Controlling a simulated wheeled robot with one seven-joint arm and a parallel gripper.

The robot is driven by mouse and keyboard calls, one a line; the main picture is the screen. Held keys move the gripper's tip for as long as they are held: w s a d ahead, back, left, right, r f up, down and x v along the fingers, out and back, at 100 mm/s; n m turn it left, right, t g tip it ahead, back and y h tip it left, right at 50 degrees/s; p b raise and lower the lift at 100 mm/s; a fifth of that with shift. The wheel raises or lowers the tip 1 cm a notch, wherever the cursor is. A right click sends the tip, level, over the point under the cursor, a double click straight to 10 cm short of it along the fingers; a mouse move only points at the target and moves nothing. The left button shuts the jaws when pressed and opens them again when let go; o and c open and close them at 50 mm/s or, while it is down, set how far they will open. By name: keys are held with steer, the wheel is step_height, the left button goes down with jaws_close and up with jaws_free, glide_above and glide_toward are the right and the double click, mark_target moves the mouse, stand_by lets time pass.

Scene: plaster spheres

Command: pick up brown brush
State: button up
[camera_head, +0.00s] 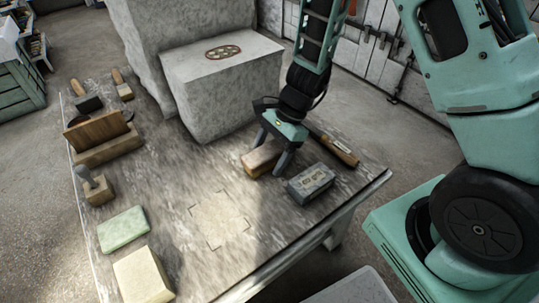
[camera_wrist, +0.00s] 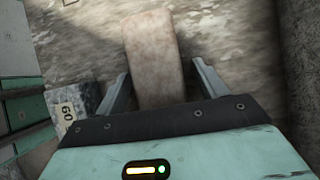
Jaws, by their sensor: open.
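The brown brush (camera_head: 259,158) looks like a tan-brown block lying on the stone table, below my gripper. My gripper (camera_head: 271,156) points down over its right end, with one finger on each side in view. In the wrist view the brush (camera_wrist: 153,50) runs lengthwise between the two open fingers of my gripper (camera_wrist: 160,76). Its near end is hidden by my gripper's body. Gaps show on both sides of it, wider on the right. I cannot tell how far the fingertips are above the tabletop.
A grey block (camera_head: 311,182) with markings sits close to the right and also shows in the wrist view (camera_wrist: 68,112). A wooden-handled tool (camera_head: 339,151) lies behind it. A large plaster block (camera_head: 225,90) stands at the back. The table's front middle (camera_head: 215,215) is clear.

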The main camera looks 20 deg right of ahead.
steer(key=c, duration=1.1)
steer(key=shift+c, duration=0.2)
steer(key=shift+r, duration=0.15)
